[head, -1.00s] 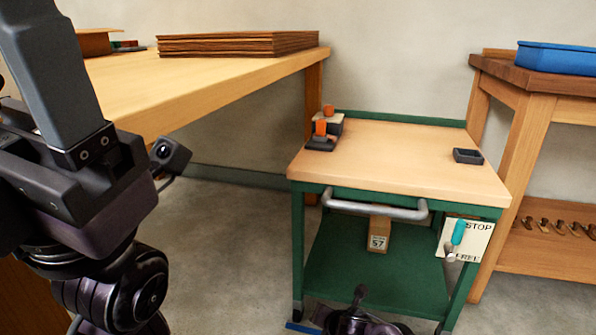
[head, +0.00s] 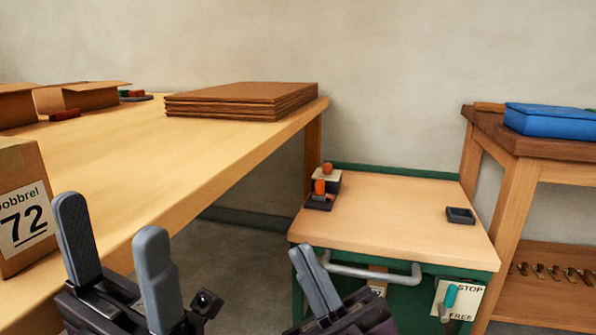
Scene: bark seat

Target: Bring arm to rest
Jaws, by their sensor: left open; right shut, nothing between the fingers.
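My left gripper (head: 118,250) is open and empty, its two grey fingers pointing up beside the front edge of the long wooden table (head: 215,165). My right gripper (head: 318,282) is shut with nothing in it, its fingers together just in front of the left side of the green cart (head: 400,230). The lower parts of both arms are outside the view.
A box marked 72 (head: 25,210) stands on the table at the left. A cardboard stack (head: 243,102) lies further back. The cart carries a small orange-topped device (head: 323,187) and a dark tray (head: 460,215). A blue case (head: 550,119) sits on the right bench.

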